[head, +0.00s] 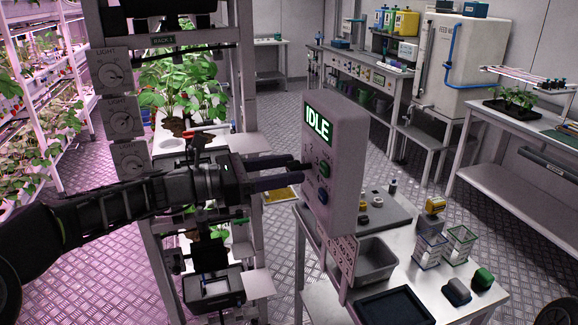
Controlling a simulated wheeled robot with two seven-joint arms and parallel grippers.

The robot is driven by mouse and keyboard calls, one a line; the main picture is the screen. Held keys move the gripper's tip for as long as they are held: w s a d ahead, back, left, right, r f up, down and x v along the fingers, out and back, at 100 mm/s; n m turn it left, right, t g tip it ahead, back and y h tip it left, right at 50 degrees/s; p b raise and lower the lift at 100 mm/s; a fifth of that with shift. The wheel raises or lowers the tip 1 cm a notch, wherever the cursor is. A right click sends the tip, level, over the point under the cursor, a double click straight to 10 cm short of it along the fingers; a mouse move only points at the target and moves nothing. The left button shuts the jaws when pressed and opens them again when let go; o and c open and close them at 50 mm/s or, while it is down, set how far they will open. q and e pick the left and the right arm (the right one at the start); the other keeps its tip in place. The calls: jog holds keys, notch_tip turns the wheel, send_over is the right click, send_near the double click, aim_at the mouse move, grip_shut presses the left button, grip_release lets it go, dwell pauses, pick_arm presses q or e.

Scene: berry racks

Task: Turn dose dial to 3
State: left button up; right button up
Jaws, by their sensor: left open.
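A grey upright control box (345,150) stands at the near table's left end. Its lit green display (318,123) reads IDLE. Below the display are small dial markings, a green button (325,168) and a blue button (323,197). My left gripper (306,172) is open and comes in from the left, its dark fingers reaching to the left part of the box's face. The fingers cover the area where the dose dial seems to be, so its setting is hidden. I cannot tell whether the fingers touch it. My right gripper is not in view.
A plant rack (245,90) with several LIGHT dials (114,75) stands on the left, behind my left arm. The near table holds a grey bin (376,262), a dark tray (395,307) and small containers (460,245). Open floor lies beyond the table.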

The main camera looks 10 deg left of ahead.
pick_arm(q)
jog(key=shift+w+d, duration=0.25)
jog(key=shift+d, duration=0.2)
jog(key=shift+c, duration=0.2)
grip_shut()
